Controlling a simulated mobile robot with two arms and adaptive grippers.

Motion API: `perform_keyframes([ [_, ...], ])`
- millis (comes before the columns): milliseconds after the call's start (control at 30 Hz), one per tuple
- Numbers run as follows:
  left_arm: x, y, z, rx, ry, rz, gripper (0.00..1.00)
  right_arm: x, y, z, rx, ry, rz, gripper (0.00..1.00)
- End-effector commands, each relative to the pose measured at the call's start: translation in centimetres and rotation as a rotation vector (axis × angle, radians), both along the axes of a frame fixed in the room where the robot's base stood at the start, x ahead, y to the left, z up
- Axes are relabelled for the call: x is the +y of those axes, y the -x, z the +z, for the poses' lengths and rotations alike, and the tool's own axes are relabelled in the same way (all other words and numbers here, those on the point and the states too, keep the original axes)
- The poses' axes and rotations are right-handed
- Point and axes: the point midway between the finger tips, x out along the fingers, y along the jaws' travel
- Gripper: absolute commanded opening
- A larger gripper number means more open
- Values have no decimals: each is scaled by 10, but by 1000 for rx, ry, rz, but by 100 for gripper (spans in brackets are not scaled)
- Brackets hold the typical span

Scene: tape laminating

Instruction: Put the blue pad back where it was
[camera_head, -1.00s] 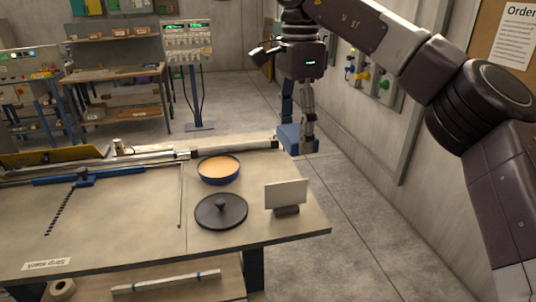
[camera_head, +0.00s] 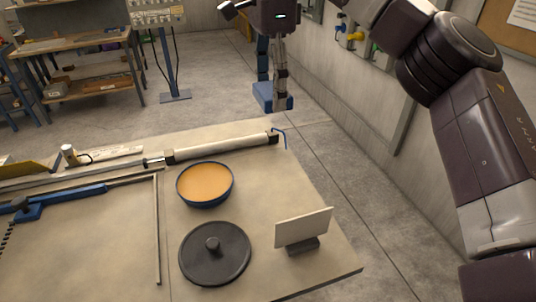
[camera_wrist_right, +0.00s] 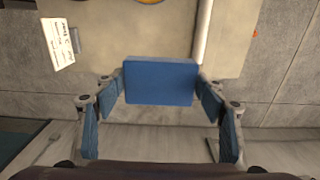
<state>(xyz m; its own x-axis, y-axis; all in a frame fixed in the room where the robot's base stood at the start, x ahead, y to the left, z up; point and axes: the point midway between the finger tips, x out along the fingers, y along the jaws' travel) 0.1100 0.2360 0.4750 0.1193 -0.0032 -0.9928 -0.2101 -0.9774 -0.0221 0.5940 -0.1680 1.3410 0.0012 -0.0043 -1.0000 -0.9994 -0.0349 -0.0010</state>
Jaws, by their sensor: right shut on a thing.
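The blue pad (camera_head: 271,97) is a small blue block held between the fingertips of my right gripper (camera_head: 272,84), which hangs down beyond the far right corner of the table. In the right wrist view the pad (camera_wrist_right: 160,82) fills the space between the two blue-lined fingers of the gripper (camera_wrist_right: 160,90), which is shut on it. The pad is in the air, apart from the table. My left gripper is in neither view.
A grey wall (camera_head: 355,150) stands to the right.

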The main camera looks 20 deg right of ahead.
Motion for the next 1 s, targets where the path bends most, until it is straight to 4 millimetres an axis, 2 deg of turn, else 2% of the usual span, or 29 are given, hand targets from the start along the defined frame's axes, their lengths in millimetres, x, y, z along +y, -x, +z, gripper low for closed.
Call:
perform_keyframes([
  [33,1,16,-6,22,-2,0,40,-1,1,-20,8,-2,3,45],
  [100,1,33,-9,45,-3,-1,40,0,1,-39,7,-3,2,45],
  [233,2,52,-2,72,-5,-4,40,-1,1,-69,7,0,0,45],
  [333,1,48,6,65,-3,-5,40,-1,1,-93,6,0,-1,45],
  [400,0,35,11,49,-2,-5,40,-2,1,-107,5,0,-2,45],
  [500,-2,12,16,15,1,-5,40,-1,1,-122,3,-1,-1,45],
  [600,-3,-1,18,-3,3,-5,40,-1,0,-129,1,0,-2,45],
  [733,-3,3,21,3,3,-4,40,-1,0,-139,3,1,-2,45],
  [1000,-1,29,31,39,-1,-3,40,-1,0,-173,2,-1,-2,45],
])
